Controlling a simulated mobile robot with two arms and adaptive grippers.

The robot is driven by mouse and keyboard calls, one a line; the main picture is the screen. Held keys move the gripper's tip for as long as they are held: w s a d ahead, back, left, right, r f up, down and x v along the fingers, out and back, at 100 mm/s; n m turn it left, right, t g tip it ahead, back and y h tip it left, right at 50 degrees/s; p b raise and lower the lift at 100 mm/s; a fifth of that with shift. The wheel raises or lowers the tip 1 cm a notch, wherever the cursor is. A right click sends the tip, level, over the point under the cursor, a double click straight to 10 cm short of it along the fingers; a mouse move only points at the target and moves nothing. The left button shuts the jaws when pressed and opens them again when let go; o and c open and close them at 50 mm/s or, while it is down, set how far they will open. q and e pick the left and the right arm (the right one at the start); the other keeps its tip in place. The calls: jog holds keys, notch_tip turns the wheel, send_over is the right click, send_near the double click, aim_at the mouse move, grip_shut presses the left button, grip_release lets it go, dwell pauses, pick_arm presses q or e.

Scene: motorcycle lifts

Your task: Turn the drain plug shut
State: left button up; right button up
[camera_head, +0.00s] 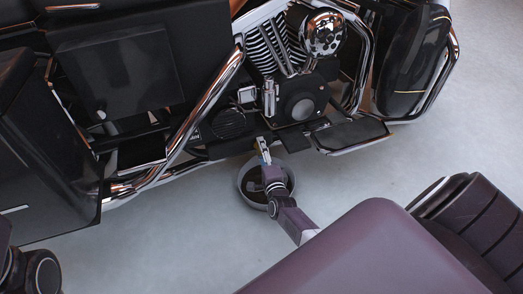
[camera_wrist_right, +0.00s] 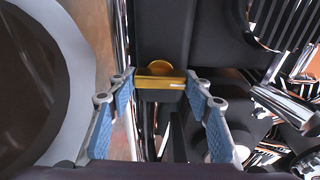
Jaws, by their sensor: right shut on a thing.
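The drain plug (camera_wrist_right: 160,82) is a brass-coloured piece with a flat bar and a rounded part behind it, under the dark engine underside in the right wrist view. My right gripper (camera_wrist_right: 160,78) is shut on the bar, with its blue-padded fingers on either side and their tips at its ends. In the head view my right gripper (camera_head: 263,147) reaches up to the bottom of the motorcycle (camera_head: 290,100). The plug itself is hard to make out there. Whether the plug is seated fully cannot be told. My left gripper is not in view.
A round grey drain pan (camera_head: 242,182) stands on the floor under the engine, below my right gripper; its rim (camera_wrist_right: 75,75) fills the left of the wrist view. A footboard (camera_head: 350,135) and chrome pipes (camera_head: 205,108) flank the engine.

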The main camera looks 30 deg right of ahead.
jog(key=o, duration=1.2)
jog(key=shift+c, duration=0.2)
jog(key=shift+s, duration=0.15)
jog(key=v, duration=1.1)
jog(key=shift+s, duration=0.35)
jog(key=shift+a, duration=0.1)
